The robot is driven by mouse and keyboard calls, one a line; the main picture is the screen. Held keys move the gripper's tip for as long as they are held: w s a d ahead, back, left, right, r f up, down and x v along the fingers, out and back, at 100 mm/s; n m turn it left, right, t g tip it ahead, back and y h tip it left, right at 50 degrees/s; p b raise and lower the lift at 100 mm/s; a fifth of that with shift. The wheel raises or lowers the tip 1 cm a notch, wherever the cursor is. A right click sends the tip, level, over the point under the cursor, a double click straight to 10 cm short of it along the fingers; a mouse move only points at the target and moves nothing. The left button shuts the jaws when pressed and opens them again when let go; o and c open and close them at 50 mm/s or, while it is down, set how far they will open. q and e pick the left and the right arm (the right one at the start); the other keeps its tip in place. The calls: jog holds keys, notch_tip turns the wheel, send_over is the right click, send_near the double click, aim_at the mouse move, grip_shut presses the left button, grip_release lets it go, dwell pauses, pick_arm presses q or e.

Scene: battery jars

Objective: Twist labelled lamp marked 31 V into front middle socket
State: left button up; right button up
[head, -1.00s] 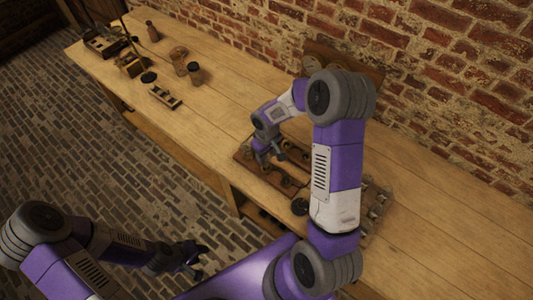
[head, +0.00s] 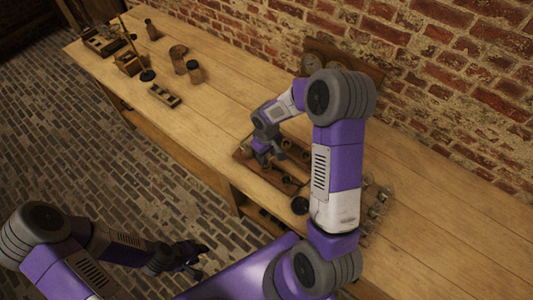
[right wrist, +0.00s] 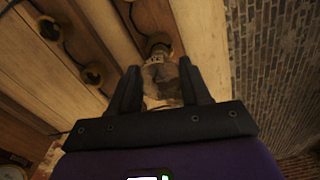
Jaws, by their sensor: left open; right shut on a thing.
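My right gripper (right wrist: 160,88) is shut on a clear glass lamp (right wrist: 161,78), which sits between its two dark fingers. The lamp's far end meets or overlaps a round brass-coloured socket (right wrist: 158,42); I cannot tell whether it is seated. No marking on the lamp is readable. In the head view the right gripper (head: 272,155) is low over the wooden socket board (head: 243,154), and its fingers partly hide the lamp. My left gripper (head: 190,255) is open and empty, off the bench over the brick floor.
Other sockets (right wrist: 93,75) with wires sit on the board. Glass jars (head: 376,200) stand to its right, partly behind my right arm. A dial panel (head: 345,65) is at the wall.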

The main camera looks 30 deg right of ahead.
jog(key=shift+f, duration=0.3)
dwell(0.4)
jog(key=shift+f+b, duration=0.35)
jog(key=shift+b, duration=0.2)
jog(key=shift+f+b, duration=0.2)
jog(key=shift+b, duration=0.1)
dwell(0.4)
jog(key=shift+f+m+b, duration=0.1)
jog(key=shift+m+b, duration=0.3)
jog(key=shift+m, duration=0.1)
jog(key=m+b, duration=0.1)
jog(key=m, duration=0.1)
jog(key=shift+m, duration=0.4)
jog(key=shift+m+b, duration=0.4)
jog(key=shift+m, duration=0.9)
